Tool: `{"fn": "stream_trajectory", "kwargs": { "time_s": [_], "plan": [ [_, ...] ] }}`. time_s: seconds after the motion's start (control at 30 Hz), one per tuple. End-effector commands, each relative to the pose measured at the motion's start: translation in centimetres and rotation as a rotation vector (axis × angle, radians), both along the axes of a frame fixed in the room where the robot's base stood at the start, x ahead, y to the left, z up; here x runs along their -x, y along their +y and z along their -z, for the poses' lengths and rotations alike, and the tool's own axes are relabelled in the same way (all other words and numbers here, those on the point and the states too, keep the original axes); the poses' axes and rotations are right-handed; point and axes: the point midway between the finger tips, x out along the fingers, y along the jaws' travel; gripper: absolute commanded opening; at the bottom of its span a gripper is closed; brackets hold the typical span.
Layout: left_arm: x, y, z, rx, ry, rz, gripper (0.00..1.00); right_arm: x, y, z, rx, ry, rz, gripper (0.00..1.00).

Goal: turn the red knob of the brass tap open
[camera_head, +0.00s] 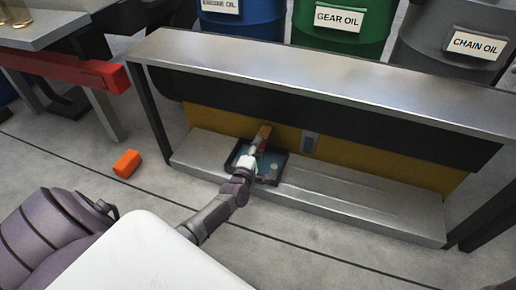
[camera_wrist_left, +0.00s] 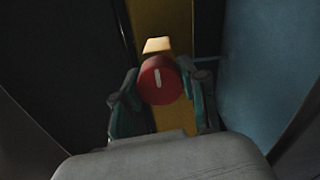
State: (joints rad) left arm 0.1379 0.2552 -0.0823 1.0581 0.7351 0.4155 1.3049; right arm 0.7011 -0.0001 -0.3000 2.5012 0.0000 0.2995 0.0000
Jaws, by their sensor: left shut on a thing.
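The red knob (camera_wrist_left: 160,80) shows in the left wrist view as a round disc with a pale upright mark. The brass tap (camera_wrist_left: 157,45) shows just above it, and its yellow-brown body also shows in the head view (camera_head: 263,133) at the yellow panel. My left gripper (camera_wrist_left: 161,95) has one finger on each side of the knob and is shut on it. In the head view my left gripper (camera_head: 252,157) reaches in under the metal shelf, and the knob is mostly hidden there. My right gripper is not in view.
A dark tray with a bluish inside (camera_head: 270,172) sits on the low metal ledge (camera_head: 340,200) below the tap. The metal shelf top (camera_head: 320,75) overhangs the tap. An orange block (camera_head: 127,163) lies on the floor at left. Labelled drums (camera_head: 342,45) stand behind.

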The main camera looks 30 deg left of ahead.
Motion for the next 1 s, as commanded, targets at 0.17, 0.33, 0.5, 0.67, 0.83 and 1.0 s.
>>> {"fn": "stream_trajectory", "kwargs": {
  "time_s": [0.17, 0.33, 0.5, 0.67, 0.83, 1.0],
  "plan": [
    [0.05, 0.02, 0.11, 0.020, -0.003, -0.001, 0.08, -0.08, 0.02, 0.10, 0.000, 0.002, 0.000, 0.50],
    [0.05, 0.03, 0.10, 0.024, -0.004, -0.001, 0.08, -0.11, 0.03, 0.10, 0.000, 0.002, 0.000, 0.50],
    [0.05, 0.03, 0.10, 0.024, -0.004, -0.001, 0.08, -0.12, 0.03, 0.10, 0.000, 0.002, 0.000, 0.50],
    [0.05, 0.02, 0.09, 0.023, -0.003, -0.001, 0.64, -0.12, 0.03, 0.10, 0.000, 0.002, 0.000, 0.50],
    [0.02, 0.01, 0.05, 0.022, -0.004, -0.001, 0.68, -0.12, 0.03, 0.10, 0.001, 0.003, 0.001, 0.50],
    [0.01, 0.00, 0.03, 0.022, -0.004, 0.000, 0.68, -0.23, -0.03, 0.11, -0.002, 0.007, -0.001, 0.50]
  ]
}}
